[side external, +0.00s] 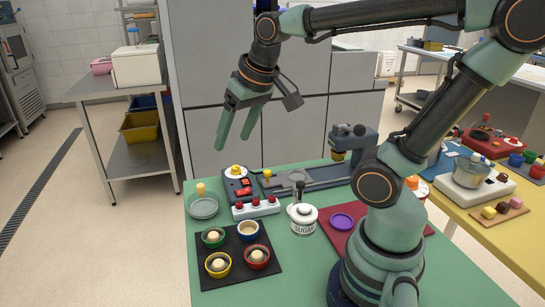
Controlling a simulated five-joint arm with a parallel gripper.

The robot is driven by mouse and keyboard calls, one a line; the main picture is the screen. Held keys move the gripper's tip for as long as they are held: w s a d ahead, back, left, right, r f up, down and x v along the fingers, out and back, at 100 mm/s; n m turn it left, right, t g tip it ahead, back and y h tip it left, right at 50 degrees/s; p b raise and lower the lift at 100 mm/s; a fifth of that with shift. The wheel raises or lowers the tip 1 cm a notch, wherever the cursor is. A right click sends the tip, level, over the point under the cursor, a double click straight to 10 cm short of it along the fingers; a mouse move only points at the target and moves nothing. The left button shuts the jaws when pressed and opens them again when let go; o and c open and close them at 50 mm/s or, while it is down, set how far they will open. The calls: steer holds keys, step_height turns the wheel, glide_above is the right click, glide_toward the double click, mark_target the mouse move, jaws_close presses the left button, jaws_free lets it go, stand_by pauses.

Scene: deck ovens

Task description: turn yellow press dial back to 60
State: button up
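A dark control box (240,188) stands at the back left of the green table. A yellow dial (236,170) on a pale round plate sits on its top, with red parts in front of it. The dial's setting is too small to read. My gripper (234,142) is in the air, above the dial in the picture and apart from it. Its two green fingers point down with a gap between them, and nothing is held.
A grey press-like device (318,178) lies right of the box, with a small yellow knob (267,174) near its left end. A white strip with red knobs (256,207), a sugar jar (303,216) and a black mat (215,270) with several cups are in front. A glass dish (203,206) is left.

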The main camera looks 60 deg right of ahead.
steer(key=w+d+m+g, duration=0.1)
steer(key=w+d+m, duration=0.4)
steer(key=w, duration=0.1)
steer(key=m+g, duration=0.4)
steer(key=m, duration=0.8)
glide_above(236, 167)
step_height(236, 167, down, 11)
step_height(236, 167, down, 12)
steer(key=shift+w+r, duration=0.1)
jaws_close()
